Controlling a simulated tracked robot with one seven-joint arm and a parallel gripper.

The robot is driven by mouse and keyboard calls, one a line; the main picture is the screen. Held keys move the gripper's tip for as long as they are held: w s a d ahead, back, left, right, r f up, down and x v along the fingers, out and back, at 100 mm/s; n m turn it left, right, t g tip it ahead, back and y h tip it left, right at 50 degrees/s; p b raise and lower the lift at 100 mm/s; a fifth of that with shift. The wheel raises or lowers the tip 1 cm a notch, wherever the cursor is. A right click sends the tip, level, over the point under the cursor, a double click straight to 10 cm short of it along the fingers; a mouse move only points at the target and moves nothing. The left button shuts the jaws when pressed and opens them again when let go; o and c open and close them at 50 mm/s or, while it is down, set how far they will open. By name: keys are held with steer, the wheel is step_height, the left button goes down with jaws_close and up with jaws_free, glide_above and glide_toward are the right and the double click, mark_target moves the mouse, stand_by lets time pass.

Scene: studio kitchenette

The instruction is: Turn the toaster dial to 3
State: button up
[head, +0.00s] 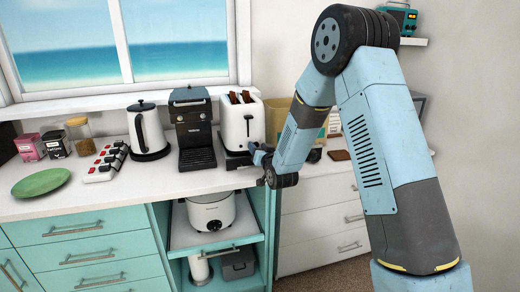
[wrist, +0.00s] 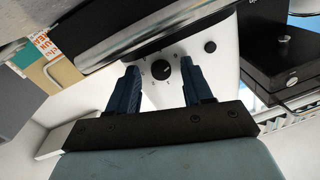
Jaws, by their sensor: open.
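The white toaster (head: 242,122) stands on the counter below the window's right end, with two brown slices sticking out of its top. In the wrist view its white front (wrist: 205,55) shows a round black dial (wrist: 161,69) with small marks around it. I cannot read the dial's setting for sure. My gripper (wrist: 160,88) is open, with its two dark blue fingers on either side of the dial and apart from it. In the head view my gripper (head: 262,160) is at the toaster's front right, and the dial is hidden there.
A black coffee machine (head: 193,125) stands close left of the toaster, then a white kettle (head: 149,130). A power strip (head: 106,162) and a green plate (head: 41,182) lie further left. An open shelf below holds a white cooker (head: 211,211).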

steer(key=shift+c, duration=0.2)
jaws_close()
steer(key=shift+d, duration=0.25)
steer(key=shift+a, duration=0.2)
